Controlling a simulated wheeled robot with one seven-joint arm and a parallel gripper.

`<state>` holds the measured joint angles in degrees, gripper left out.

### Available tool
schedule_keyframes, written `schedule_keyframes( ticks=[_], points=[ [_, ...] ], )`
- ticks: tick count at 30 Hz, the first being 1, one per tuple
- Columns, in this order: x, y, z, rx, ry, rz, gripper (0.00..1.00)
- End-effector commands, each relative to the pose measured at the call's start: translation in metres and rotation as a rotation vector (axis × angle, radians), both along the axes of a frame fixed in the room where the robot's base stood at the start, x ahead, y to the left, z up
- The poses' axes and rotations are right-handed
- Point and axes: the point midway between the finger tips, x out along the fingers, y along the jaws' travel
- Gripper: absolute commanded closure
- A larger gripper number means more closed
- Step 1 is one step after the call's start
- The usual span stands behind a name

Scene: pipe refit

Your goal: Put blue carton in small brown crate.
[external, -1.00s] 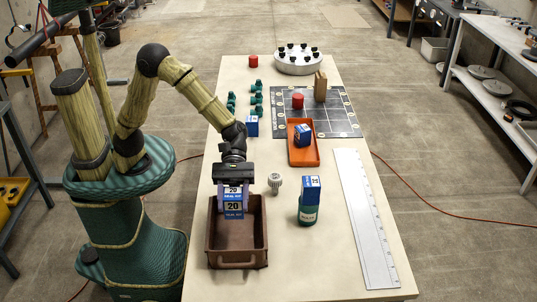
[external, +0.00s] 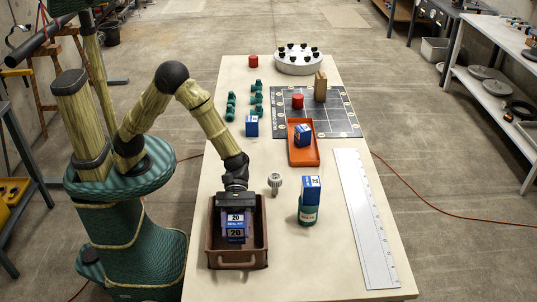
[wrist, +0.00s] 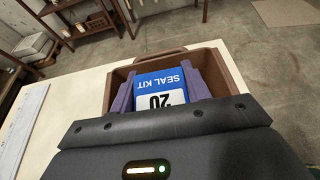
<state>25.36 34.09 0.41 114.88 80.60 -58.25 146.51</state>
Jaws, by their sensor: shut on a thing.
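My gripper (external: 235,222) is shut on a blue carton (external: 235,232) marked "20" and "SEAL KIT". The carton is inside the walls of the small brown crate (external: 238,265), at least partly below its rim. The wrist view shows the carton (wrist: 162,85) between my two purple fingers, with the crate (wrist: 207,59) around it. I cannot tell whether the carton touches the crate floor. Other blue cartons stand on the green can (external: 312,186), in the orange tray (external: 303,136) and on the table near the green parts (external: 251,126).
A grey knobbed part (external: 275,182) stands close to the crate's right. A green can (external: 308,214) and a long white ruler (external: 367,220) lie further right. An orange tray (external: 304,163), a dark grid mat (external: 345,115) and a white round holder (external: 299,64) are farther back.

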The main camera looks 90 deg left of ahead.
Motion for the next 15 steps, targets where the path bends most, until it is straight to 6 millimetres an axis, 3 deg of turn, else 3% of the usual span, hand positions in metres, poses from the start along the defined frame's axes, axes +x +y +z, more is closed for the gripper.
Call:
schedule_keyframes(
  ticks=[11, 15],
  points=[
    [0.0, 0.0, -0.006, 0.0, 0.0, 0.0, 0.75],
    [0.0, 0.0, -0.024, 0.002, 0.003, 0.001, 0.75]
  ],
)
